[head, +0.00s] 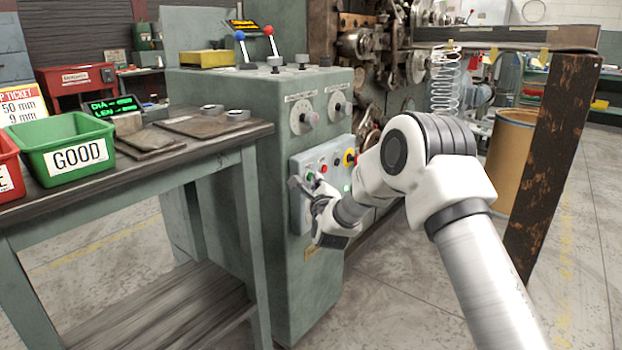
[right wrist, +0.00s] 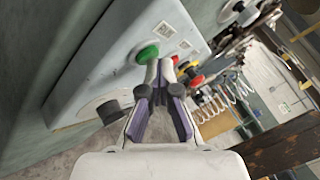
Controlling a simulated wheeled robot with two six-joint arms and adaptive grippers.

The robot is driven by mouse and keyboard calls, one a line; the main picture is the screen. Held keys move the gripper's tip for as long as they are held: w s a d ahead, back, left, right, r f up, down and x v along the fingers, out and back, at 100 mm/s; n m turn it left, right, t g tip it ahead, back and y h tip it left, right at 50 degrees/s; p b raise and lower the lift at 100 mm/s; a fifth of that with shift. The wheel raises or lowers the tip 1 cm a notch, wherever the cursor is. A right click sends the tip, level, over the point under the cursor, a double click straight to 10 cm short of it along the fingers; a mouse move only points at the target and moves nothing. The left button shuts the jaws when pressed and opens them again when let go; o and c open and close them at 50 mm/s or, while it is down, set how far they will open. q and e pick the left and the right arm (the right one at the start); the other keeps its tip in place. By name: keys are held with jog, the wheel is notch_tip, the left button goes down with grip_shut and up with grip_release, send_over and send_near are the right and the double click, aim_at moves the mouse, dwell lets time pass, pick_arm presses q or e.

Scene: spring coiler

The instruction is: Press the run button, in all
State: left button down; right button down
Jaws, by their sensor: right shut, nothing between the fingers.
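The grey control panel (head: 302,212) is on the front of the green machine, and it also shows in the right wrist view (right wrist: 95,65). A green button (right wrist: 148,54) shows on it in the right wrist view; I cannot read a run label. My right gripper (head: 297,184) is in front of the panel's left part. In the right wrist view its closed fingertips (right wrist: 161,66) are empty and right beside the green button. I cannot tell whether they touch it. In the head view the gripper partly covers the panel. My left gripper is not in view.
A red button and a yellow-and-red stop button (head: 349,157) sit on the panel's right side. A black knob (right wrist: 108,111) is near the gripper. The bench with a green GOOD bin (head: 78,146) stands left. A rusty post (head: 555,150) stands right of my arm.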

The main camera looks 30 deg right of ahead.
jog(key=shift+s+d, duration=0.2)
jog(key=shift+s, duration=0.35)
jog(key=s, duration=0.1)
jog(key=s+d, duration=0.1)
jog(key=s, duration=0.1)
jog(key=s+d, duration=0.1)
jog(key=shift+s+b, duration=0.3)
dwell(0.6)
